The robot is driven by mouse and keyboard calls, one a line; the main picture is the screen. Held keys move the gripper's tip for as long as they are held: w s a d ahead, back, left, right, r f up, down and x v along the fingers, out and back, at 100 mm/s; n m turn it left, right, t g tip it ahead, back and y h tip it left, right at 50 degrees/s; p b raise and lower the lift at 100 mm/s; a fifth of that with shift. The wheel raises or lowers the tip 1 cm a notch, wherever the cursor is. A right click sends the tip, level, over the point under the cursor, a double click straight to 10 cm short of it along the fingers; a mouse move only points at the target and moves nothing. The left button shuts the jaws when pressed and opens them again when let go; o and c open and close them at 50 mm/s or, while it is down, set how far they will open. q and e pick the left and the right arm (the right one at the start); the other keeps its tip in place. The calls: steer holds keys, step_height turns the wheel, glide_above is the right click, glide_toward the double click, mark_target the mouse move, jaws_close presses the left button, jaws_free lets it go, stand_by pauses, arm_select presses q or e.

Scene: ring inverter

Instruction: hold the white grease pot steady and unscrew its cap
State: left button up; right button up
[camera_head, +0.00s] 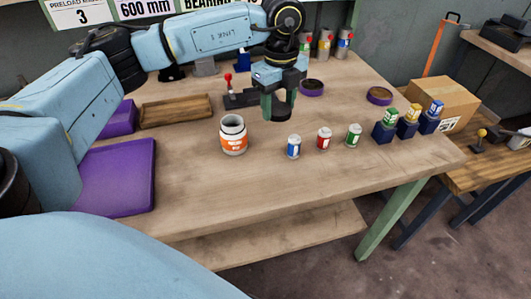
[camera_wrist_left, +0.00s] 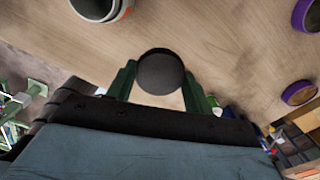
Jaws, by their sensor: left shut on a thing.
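The white grease pot (camera_head: 233,146), with an orange label, stands upright on the wooden table. Its mouth is bare, with no cap on it. Part of it also shows at the top left of the left wrist view (camera_wrist_left: 118,12). My left gripper (camera_head: 280,103) is to the right of the pot and above the table, shut on a round black cap (camera_head: 279,116). The cap is clear of the pot and sits between the green fingers in the left wrist view (camera_wrist_left: 160,72). My right gripper is not in view.
Blue, red (camera_head: 324,140) and green small cans stand right of the pot, with several dark blue blocks bearing cans beyond. A purple tray (camera_head: 118,178) and a wooden tray (camera_head: 176,110) lie left. Purple rings (camera_head: 380,96) lie farther back. The front table area is clear.

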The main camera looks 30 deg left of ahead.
arm_select(q)
steer(key=shift+f+n, duration=0.3)
steer(key=shift+f, duration=0.1)
steer(key=b, duration=0.1)
glide_above(276, 146)
step_height(276, 146, down, 4)
steer(key=shift+f, duration=0.15)
steer(key=shift+f+b, duration=0.6)
steer(key=shift+f, duration=1.95)
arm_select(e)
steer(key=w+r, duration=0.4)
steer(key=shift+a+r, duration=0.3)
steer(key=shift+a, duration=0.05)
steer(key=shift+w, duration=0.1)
arm_select(q)
steer(key=shift+f, duration=0.15)
steer(key=o, duration=1.1)
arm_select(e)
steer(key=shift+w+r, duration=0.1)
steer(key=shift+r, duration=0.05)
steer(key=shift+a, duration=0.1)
